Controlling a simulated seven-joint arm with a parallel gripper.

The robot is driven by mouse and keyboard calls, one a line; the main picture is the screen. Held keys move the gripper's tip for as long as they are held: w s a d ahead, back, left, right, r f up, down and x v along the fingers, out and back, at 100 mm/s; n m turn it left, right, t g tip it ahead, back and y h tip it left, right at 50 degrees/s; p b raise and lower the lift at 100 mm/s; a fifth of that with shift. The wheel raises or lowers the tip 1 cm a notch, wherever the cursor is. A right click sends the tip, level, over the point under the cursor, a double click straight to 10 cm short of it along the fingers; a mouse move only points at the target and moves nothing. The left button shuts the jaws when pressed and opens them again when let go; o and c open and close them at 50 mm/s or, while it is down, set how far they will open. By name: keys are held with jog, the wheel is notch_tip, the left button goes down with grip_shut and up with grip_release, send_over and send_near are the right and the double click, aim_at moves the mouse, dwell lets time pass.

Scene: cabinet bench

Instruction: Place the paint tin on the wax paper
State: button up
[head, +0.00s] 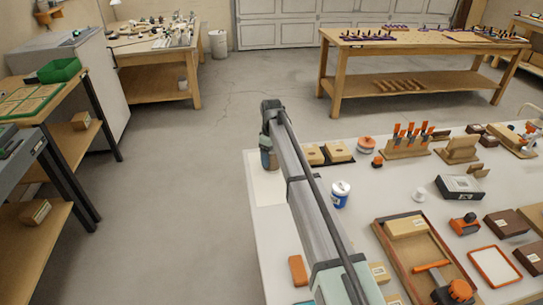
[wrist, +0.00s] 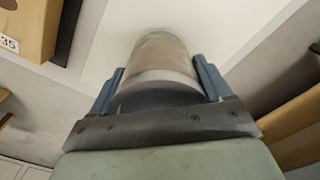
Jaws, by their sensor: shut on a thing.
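A pale surface, which looks like the wax paper (wrist: 220,30), lies beyond the tin. I cannot tell whether the tin's base touches it. In the head view my gripper and arm mostly hide the tin.
Two cardboard boxes (head: 338,151) on dark bases stand just right of my gripper. A wooden tray (head: 418,262) and an orange block (head: 298,270) lie nearer. The table's left edge is close to the paper.

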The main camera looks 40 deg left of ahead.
jog(key=shift+f, duration=0.15)
jog(key=o, duration=1.3)
notch_tip(320, 180, up, 12)
jog(key=shift+r, duration=0.2)
